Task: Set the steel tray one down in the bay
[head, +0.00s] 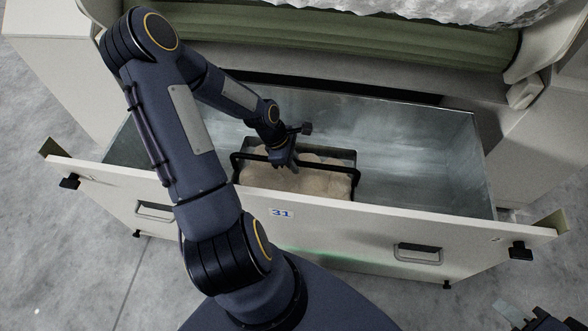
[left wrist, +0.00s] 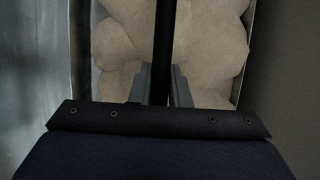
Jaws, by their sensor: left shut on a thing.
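The steel tray (head: 342,155), filled with lumpy tan material, is inside the open metal drawer bay (head: 420,140), near its front wall. A black handle frame spans the tray. My left gripper (head: 283,158) reaches down into the bay and is shut on the tray's handle bar. In the left wrist view, the fingers (left wrist: 160,84) close on the dark bar (left wrist: 165,40) above the tan lumps. I cannot tell whether the tray's underside touches the bay floor. A dark part of my right gripper (head: 535,318) shows at the lower right corner, cut off by the frame.
The bay's white front panel (head: 340,222) carries the number 31, recessed handles and black corner knobs. Bare bay floor lies to the right of the tray. A green roller (head: 330,38) and white fibre (head: 430,8) are above and behind the bay.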

